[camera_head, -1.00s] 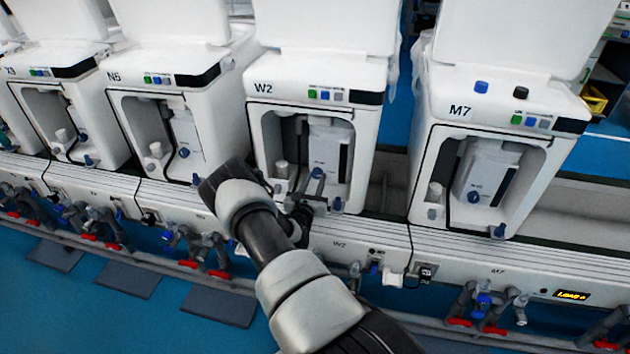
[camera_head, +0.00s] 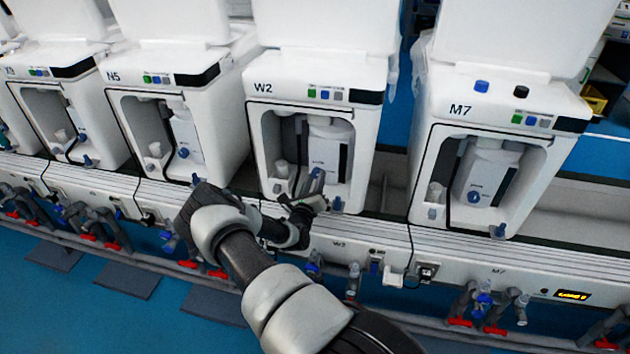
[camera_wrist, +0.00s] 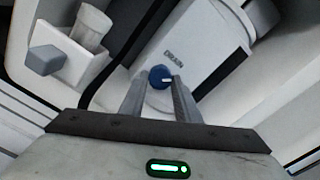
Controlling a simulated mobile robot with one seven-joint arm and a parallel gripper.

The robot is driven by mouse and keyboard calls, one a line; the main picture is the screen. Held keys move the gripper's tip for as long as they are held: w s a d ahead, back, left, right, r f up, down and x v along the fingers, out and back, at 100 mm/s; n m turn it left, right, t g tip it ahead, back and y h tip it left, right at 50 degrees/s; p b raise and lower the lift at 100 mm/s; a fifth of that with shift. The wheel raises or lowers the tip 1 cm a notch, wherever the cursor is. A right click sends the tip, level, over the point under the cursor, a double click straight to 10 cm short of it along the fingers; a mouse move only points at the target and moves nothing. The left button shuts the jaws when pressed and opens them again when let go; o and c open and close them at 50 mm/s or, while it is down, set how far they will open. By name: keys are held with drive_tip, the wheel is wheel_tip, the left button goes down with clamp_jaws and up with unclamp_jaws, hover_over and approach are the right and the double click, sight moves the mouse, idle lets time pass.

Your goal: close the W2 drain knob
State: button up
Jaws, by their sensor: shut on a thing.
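The W2 unit (camera_head: 268,110) stands in the middle of the head view, with a white tank in its open bay. In the wrist view the blue drain knob (camera_wrist: 160,76) sits on the white tank (camera_wrist: 185,45) beside the word DRAIN. A short white mark shows on the knob. My gripper (camera_wrist: 160,82) has one finger on each side of the knob and is shut on it. In the head view my gripper (camera_head: 314,184) reaches into the W2 bay from the front, and the knob is mostly hidden there.
A grey-blue knob (camera_wrist: 46,60) and a white cup (camera_wrist: 92,22) stand left in the bay. A black hose (camera_wrist: 130,45) runs beside the tank. The M7 unit (camera_head: 462,110) is to the right, N5 (camera_head: 120,77) to the left.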

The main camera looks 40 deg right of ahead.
drive_tip(key=n, duration=0.5)
drive_tip(key=shift+n, duration=2.4)
drive_tip(key=shift+s, duration=0.1)
drive_tip(key=o, duration=1)
drive_tip(key=shift+o, duration=0.2)
drive_tip(key=shift+r, duration=0.1)
drive_tip(key=p+v, duration=0.3)
drive_tip(key=v, duration=1.4)
drive_tip(key=shift+a, duration=0.2)
